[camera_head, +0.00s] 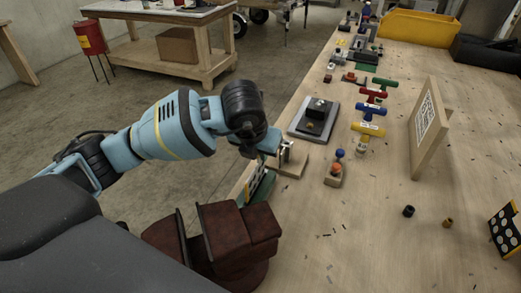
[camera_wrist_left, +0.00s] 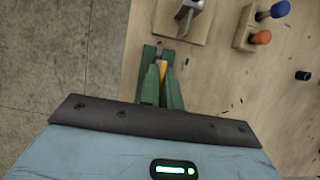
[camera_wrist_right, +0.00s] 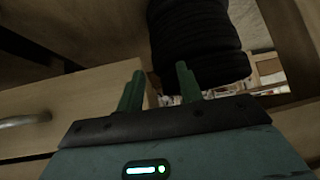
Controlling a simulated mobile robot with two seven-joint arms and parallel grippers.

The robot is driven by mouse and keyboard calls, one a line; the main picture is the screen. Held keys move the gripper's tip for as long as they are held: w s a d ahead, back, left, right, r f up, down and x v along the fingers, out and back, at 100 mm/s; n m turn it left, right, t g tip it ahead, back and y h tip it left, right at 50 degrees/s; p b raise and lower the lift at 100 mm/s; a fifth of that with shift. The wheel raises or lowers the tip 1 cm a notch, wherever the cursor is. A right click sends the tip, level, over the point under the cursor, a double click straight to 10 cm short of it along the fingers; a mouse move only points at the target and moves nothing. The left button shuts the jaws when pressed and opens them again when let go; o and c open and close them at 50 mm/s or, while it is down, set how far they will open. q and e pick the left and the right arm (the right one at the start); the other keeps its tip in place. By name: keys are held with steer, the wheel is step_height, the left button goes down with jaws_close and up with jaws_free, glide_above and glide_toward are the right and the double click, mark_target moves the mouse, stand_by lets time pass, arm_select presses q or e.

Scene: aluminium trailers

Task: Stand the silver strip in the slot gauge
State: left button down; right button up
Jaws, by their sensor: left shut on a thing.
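My left gripper (camera_head: 268,146) is low over the near-left edge of the workbench. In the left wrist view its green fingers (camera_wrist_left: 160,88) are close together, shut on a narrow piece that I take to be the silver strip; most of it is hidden. A green base with a black, white and yellow upright plate (camera_head: 262,184) is just below the gripper; I cannot tell whether it is the slot gauge. Beside it, a bright metal piece stands on a wooden block (camera_head: 293,164). My right gripper (camera_wrist_right: 158,88) is open and empty, away from the bench top.
A brown-red vise (camera_head: 232,238) is at the bench's near edge. A block with blue and orange knobs (camera_head: 334,175), a dark block on a grey plate (camera_head: 316,120), coloured T-handles (camera_head: 368,110) and an upright wooden panel (camera_head: 430,125) stand farther right. The front-middle bench is mostly clear.

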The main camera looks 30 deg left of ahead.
mark_target(260, 160)
arm_select(q)
steer(key=shift+f, duration=0.7)
arm_select(e)
steer(key=shift+s+d+f, duration=0.2)
steer(key=shift+s+f, duration=0.05)
steer(key=shift+f, duration=0.1)
arm_select(q)
steer(key=shift+f+b, duration=0.45)
steer(key=shift+f, duration=0.4)
arm_select(e)
steer(key=shift+s+a+f, duration=0.2)
steer(key=shift+s+f, duration=0.1)
steer(key=shift+f, duration=0.05)
arm_select(q)
steer(key=c, duration=1.6)
jaws_free()
steer(key=shift+o, duration=0.4)
arm_select(e)
steer(key=shift+d, duration=0.15)
arm_select(q)
steer(key=v, duration=0.8)
steer(key=shift+p, duration=0.3)
arm_select(e)
steer(key=shift+w+r, duration=0.3)
steer(key=shift+r, duration=0.1)
arm_select(q)
steer(key=shift+f, duration=0.1)
